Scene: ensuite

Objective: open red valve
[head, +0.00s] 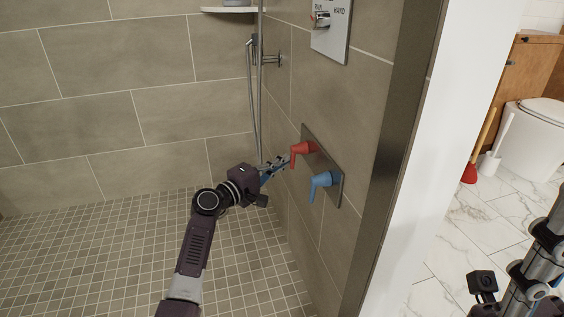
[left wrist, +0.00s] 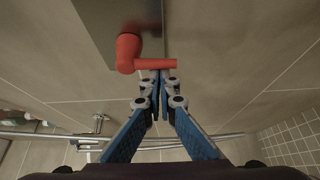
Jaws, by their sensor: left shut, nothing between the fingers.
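The red valve (head: 302,149) is a lever handle on a grey metal plate (head: 334,184) on the shower's right wall. A blue valve (head: 321,182) is on the same plate, below and to the right. My left gripper (head: 283,161) is at the red valve's left side. In the left wrist view the red valve (left wrist: 130,52) has its lever across the tips of my left gripper (left wrist: 160,76). The fingers are shut with nothing between them. They are close to the lever; I cannot tell if they touch it. My right arm is at the lower right, its fingers out of view.
A shower control panel (head: 331,28) is above the valves. A shower hose and bar (head: 258,90) stand on the wall behind my left gripper. A white wall edge (head: 432,130) separates the shower from the toilet (head: 538,128). The tiled shower floor (head: 110,245) is clear.

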